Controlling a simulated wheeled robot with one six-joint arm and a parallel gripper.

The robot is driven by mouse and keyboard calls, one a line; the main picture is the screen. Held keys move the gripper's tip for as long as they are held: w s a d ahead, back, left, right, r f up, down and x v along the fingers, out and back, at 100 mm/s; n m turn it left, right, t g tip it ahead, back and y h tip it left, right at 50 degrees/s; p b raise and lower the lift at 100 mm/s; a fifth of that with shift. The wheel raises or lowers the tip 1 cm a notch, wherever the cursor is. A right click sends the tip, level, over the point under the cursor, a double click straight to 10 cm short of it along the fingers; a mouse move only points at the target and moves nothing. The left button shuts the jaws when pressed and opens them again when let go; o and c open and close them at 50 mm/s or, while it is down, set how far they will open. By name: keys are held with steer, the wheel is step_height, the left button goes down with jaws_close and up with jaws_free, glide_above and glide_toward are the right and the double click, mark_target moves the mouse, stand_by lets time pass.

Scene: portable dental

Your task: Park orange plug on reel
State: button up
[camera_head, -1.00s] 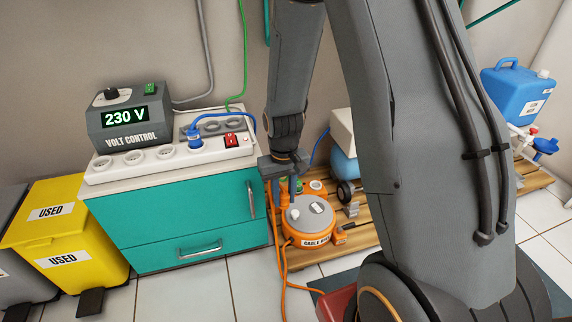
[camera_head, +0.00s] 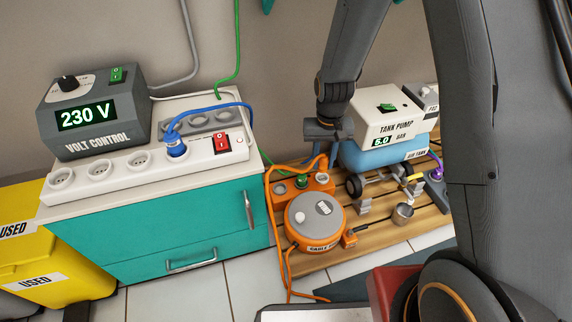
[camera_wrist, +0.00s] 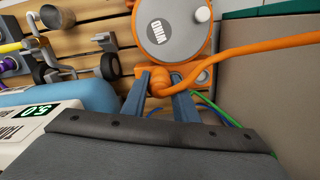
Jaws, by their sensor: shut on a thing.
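My gripper (camera_wrist: 161,100) is shut on the orange plug (camera_wrist: 159,83), which shows between its two fingertips in the wrist view. The orange cable (camera_wrist: 250,50) runs from the plug off to the right. In the head view my gripper (camera_head: 326,160) is behind and right of the orange cable reel (camera_head: 303,238), which has a grey round top. The cable loops over the reel's rear socket block (camera_head: 318,185) up to my gripper. A green plug (camera_head: 301,181) sits in that block. The fingers hide part of the block in the wrist view, so I cannot tell whether the plug touches it.
The tank pump (camera_head: 392,125) with its blue tank stands right beside my gripper. The teal cabinet (camera_head: 190,225), carrying a white power strip (camera_head: 118,172) with a blue plug (camera_head: 175,145), stands left.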

steer(key=w+a+f+b, duration=0.1)
steer(key=w+a+f, duration=0.1)
steer(key=a+f, duration=0.35)
steer(key=w+a+f+b, duration=0.1)
steer(key=w+a+f, duration=0.1)
steer(key=a, duration=0.6)
step_height(320, 180, down, 6)
steer(key=b, duration=0.5)
steer(key=shift+d, duration=0.15)
steer(key=shift+s, duration=0.1)
steer(key=shift+f+b, duration=0.4)
steer(key=shift+f, duration=0.5)
stand_by(0.4)
steer(key=o, duration=1.1)
steer(key=shift+o, duration=0.2)
steer(key=shift+r, duration=0.1)
